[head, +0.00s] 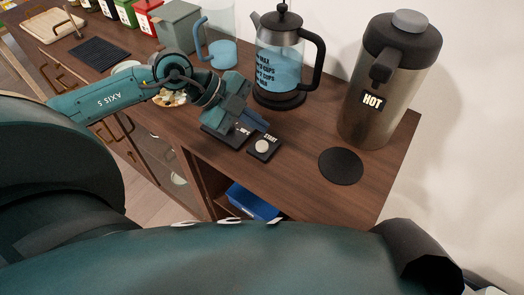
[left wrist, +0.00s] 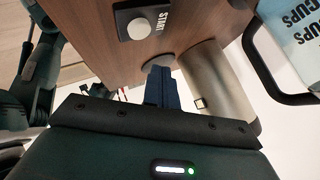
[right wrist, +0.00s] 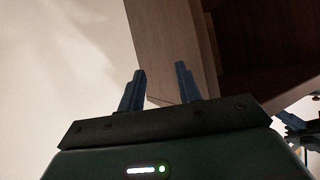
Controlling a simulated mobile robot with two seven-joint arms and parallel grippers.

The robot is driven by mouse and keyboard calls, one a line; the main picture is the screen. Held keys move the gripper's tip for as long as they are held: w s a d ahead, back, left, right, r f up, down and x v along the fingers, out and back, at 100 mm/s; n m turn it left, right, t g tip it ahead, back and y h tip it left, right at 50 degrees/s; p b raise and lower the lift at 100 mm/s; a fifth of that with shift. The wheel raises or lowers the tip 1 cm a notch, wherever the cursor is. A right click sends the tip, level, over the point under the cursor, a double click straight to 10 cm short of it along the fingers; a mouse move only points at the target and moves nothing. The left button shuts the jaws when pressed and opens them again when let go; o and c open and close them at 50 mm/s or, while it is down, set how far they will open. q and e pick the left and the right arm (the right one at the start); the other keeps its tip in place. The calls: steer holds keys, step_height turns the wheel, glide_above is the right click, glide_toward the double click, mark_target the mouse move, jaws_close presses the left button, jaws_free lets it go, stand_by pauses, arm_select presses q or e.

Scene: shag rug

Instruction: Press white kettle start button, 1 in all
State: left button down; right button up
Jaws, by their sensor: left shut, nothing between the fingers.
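The start button is a white round knob (head: 263,146) on a small black plate marked START, on the wooden counter in front of the kettle. It also shows in the left wrist view (left wrist: 138,28). The kettle (head: 281,60) is glass with a black lid, handle and base, and holds blue liquid; it does not look white. My left gripper (head: 254,123) is shut and empty, between the kettle and the button plate, apart from the knob. A second dark plate is partly hidden under it. My right gripper (right wrist: 158,80) is open and empty beside the counter's edge.
A tall dispenser marked HOT (head: 380,85) stands right of the kettle. A black round mat (head: 341,166) lies in front of it. A clear jug with blue liquid (head: 220,52), tins and a cutting board (head: 40,25) are farther left. The counter's front right is clear.

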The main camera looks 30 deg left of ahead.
mark_target(257, 144)
arm_select(q)
steer(key=shift+f, duration=0.85)
steer(key=shift+f+b, duration=0.5)
steer(key=shift+f, duration=0.3)
arm_select(e)
steer(key=shift+w+a+f+y, duration=0.1)
steer(key=shift+w+a+y, duration=0.05)
steer(key=shift+a+y, duration=0.2)
steer(key=shift+w+d, duration=0.1)
stand_by(0.3)
arm_select(q)
steer(key=shift+f, duration=0.45)
